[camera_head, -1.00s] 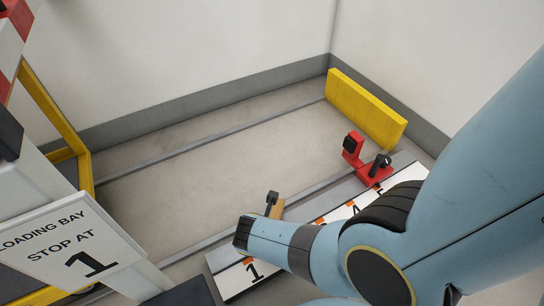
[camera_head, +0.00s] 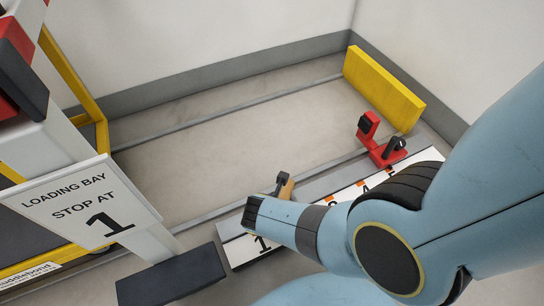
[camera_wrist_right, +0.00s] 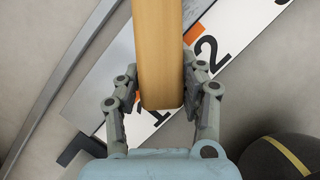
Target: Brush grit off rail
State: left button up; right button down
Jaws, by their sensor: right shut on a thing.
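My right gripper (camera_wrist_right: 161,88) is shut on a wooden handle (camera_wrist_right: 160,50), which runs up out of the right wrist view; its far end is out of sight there. The near grey rail (camera_head: 212,214) runs along the floor past the handle, and another rail (camera_head: 235,110) lies farther back. The near rail seems to show at the left of the wrist view (camera_wrist_right: 62,70). I cannot make out grit. My left gripper is not in view.
A white numbered strip (camera_head: 240,252) lies beside the near rail. A red stop with black parts (camera_head: 381,148) stands near a yellow block (camera_head: 383,88). A loading bay sign (camera_head: 80,205) and a dark block (camera_head: 171,279) are at the left. Floor between the rails is clear.

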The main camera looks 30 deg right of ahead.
jog(key=shift+s+d, duration=0.2)
jog(key=shift+d, duration=0.55)
jog(key=shift+d+r+p, duration=0.1)
jog(key=shift+d+p, duration=0.5)
jog(key=shift+d, duration=1.05)
jog(key=shift+s+d+p, duration=0.2)
jog(key=shift+d, duration=1.25)
jog(key=shift+s+d+p, duration=0.15)
jog(key=shift+d, duration=1.3)
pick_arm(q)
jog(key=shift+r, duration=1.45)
pick_arm(e)
jog(key=shift+s+d+f, duration=0.15)
jog(key=shift+d+f, duration=0.1)
jog(key=shift+d, duration=0.45)
pick_arm(q)
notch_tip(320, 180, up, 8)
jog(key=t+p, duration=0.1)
jog(key=p, duration=0.4)
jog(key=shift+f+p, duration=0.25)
jog(key=shift+p, duration=0.05)
pick_arm(e)
notch_tip(320, 180, up, 6)
